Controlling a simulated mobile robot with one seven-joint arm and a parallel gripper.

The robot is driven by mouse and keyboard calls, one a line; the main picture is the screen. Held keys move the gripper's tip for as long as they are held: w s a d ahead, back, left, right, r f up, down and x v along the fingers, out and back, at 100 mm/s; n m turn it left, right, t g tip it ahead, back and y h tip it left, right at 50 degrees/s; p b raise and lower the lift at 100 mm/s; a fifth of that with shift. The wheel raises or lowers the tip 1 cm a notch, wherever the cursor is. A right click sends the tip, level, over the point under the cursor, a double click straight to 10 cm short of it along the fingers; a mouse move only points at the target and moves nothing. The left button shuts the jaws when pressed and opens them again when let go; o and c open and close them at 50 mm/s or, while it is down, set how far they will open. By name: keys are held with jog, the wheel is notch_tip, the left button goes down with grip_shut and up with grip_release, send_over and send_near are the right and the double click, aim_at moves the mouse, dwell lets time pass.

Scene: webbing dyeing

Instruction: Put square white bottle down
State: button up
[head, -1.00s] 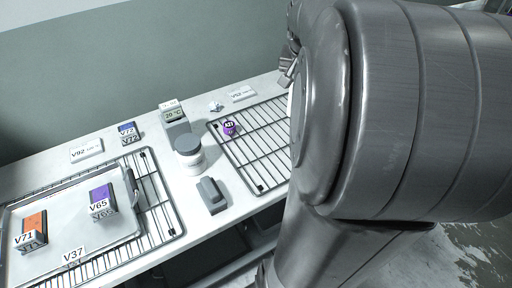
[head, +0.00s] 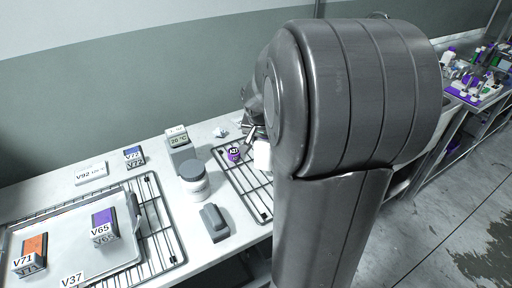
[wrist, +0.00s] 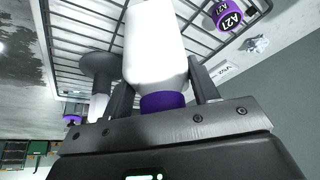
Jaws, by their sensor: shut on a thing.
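The square white bottle (wrist: 155,48) with a purple cap (wrist: 162,102) is between the fingers of my gripper (wrist: 162,92) in the wrist view. My gripper is shut on it near the cap end. In the head view a white part of the bottle (head: 262,155) shows beside my arm, over the right wire rack (head: 248,191). The wrist view shows the rack's bars behind the bottle. I cannot tell whether its base touches the rack. My arm hides most of the gripper in the head view.
A small purple item marked A21 (head: 233,154) sits on the rack close to the bottle. A grey-lidded white jar (head: 194,181), a dark grey block (head: 214,222) and a temperature display (head: 179,142) stand left of it. A metal tray (head: 70,240) lies on the left rack.

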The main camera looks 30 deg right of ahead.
aim_at(261, 151)
jog(key=shift+w+a+f, duration=0.4)
jog(key=shift+w+f, duration=0.05)
jog(key=shift+w, duration=0.1)
jog(key=shift+f, duration=1.95)
jog(key=o, duration=1.3)
jog(key=shift+f, duration=0.15)
